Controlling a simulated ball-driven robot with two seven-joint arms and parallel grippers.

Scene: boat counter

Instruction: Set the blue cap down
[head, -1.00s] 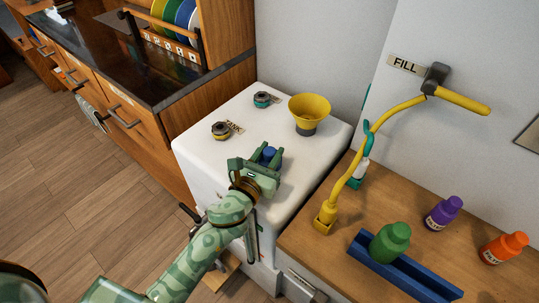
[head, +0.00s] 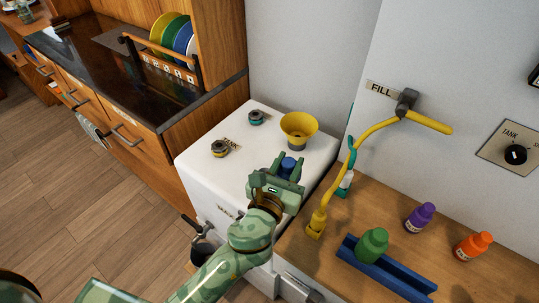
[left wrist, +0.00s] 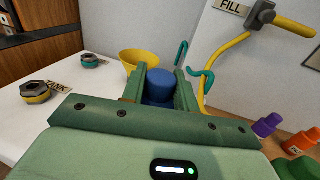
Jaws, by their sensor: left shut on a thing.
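The blue cap (head: 288,166) is between the fingers of my left gripper (head: 286,172), over the right part of the white counter box (head: 250,135). The left wrist view shows the blue cap (left wrist: 160,84) upright between the two green fingers, which are shut on it. I cannot tell whether the cap touches the white top. My right gripper is not in view.
A yellow funnel (head: 298,128) stands just behind the cap. Two dark caps, one yellow-banded (head: 219,148) and one teal (head: 256,117), sit on the white top. A yellow hose (head: 336,178) hangs to the right. The front left of the white top is clear.

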